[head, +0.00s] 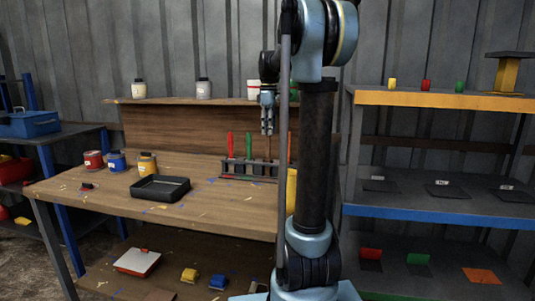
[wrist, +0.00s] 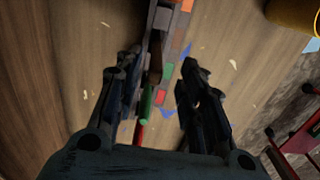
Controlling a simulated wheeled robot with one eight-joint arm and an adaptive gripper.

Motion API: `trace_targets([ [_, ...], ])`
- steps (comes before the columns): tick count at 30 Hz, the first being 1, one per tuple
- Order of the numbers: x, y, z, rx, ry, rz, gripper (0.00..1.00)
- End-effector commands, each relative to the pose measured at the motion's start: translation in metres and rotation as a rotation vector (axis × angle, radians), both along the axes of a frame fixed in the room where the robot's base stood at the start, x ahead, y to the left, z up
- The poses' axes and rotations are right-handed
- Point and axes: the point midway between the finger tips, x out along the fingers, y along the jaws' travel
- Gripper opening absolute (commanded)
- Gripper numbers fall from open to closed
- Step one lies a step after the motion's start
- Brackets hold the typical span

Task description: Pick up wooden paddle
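A tool rack (head: 235,177) stands on the wooden workbench and holds upright coloured handles. A brown handle (head: 268,147), which looks like the wooden paddle, stands in it between a green and an orange handle. My gripper (head: 267,131) points down just above the brown handle. In the wrist view my gripper (wrist: 160,72) is open, its fingers apart on either side of the rack line. The brown handle (wrist: 155,62) shows between the fingertips there, seen from above. I cannot tell whether a finger touches it. The paddle's lower part is hidden.
Red (head: 230,145) and green (head: 248,146) handles stand left of the brown one, an orange handle (head: 289,146) right. A black tray (head: 160,188) and several jars sit left on the bench. A yellow container (head: 292,188) is partly behind my arm. Shelves (head: 440,99) stand right.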

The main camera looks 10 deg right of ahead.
Motion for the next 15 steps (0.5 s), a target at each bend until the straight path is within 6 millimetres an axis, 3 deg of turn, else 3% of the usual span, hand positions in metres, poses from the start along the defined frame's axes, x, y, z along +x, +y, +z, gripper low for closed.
trace_targets([
  [4,0.000,0.000,-0.022,0.000,0.000,0.000,0.37],
  [15,0.004,0.001,-0.048,0.000,0.000,0.000,0.37],
])
